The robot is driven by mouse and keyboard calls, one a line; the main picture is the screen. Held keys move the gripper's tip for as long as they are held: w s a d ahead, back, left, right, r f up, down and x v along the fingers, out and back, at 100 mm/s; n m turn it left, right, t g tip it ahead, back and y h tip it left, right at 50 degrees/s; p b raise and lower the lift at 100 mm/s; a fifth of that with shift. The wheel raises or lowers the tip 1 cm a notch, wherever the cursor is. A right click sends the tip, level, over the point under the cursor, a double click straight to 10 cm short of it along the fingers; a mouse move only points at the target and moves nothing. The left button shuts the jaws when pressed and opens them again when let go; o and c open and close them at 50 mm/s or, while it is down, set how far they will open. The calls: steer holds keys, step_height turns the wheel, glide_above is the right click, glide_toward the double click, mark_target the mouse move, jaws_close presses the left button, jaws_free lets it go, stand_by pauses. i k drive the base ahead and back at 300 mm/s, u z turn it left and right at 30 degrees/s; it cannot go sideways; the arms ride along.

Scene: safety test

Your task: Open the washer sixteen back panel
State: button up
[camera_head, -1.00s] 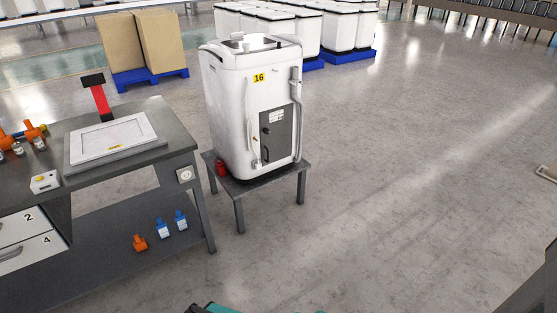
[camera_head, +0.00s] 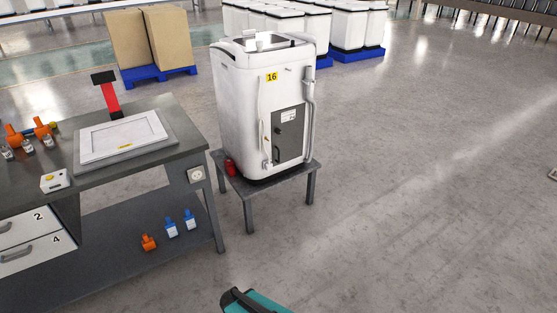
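The white washer (camera_head: 238,110) with the yellow 16 label (camera_head: 271,77) stands upright on a small grey stand. The dark grey back panel (camera_head: 289,134) is low on the side facing me. It looks shut and has a dark handle or latch near its left edge. Light hoses run down both sides of the panel. My gripper's fingers do not show. Only a teal and black part, which seems to be my arm, shows at the bottom edge, well in front of the washer.
A red item (camera_head: 229,167) sits on the stand (camera_head: 313,170) by the washer's lower left. Boxes and more white washers are behind. The floor (camera_head: 430,190) to the right is clear.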

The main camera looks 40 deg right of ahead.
mark_target(287, 145)
steer(key=z, duration=0.1)
steer(key=i, duration=1)
steer(key=u, duration=0.05)
